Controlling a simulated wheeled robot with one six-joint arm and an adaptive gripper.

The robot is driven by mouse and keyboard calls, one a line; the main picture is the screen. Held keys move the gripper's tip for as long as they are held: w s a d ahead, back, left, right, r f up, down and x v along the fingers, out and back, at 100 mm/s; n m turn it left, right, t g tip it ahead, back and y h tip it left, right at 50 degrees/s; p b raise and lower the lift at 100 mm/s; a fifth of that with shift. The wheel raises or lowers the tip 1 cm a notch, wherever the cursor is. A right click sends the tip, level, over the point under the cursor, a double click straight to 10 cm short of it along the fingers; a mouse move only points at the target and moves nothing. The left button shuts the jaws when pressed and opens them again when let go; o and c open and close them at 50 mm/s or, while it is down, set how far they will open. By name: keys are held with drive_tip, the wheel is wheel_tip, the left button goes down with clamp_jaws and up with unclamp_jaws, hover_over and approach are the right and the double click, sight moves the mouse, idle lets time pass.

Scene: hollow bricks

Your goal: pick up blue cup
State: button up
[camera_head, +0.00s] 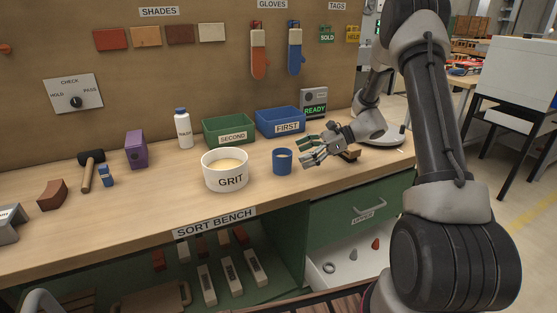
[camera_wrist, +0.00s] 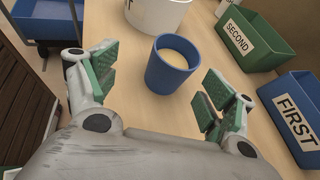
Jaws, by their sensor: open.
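The blue cup (camera_head: 283,162) stands upright on the wooden bench, just right of the white GRIT tub (camera_head: 224,172). Something pale fills it in the wrist view, where the cup (camera_wrist: 172,66) is ahead of and between my fingers. My gripper (camera_head: 312,151) is open and empty, to the right of the cup, with its fingers pointing toward it. In the wrist view my gripper (camera_wrist: 160,92) shows green pads spread to both sides, apart from the cup.
A green SECOND bin (camera_head: 229,129) and a blue FIRST bin (camera_head: 280,121) stand behind the cup. A white bottle (camera_head: 183,130), a purple box (camera_head: 136,149) and a mallet (camera_head: 90,170) are further left. The bench in front of the cup is clear.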

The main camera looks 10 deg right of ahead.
sight(282, 163)
drive_tip(key=shift+w+f+m+t+y, duration=0.3)
drive_tip(key=shift+w+f+m, duration=0.2)
drive_tip(key=shift+w+f, duration=0.5)
drive_tip(key=shift+x, duration=1)
drive_tip(key=x, duration=0.5)
drive_tip(key=shift+a+f, duration=0.1)
drive_tip(key=shift+f, duration=0.2)
drive_tip(key=shift+s, duration=0.1)
drive_tip(key=shift+c, duration=0.3)
drive_tip(key=c, duration=1.2)
wheel_tip(282, 163, up, 10)
drive_tip(key=shift+r, duration=0.1)
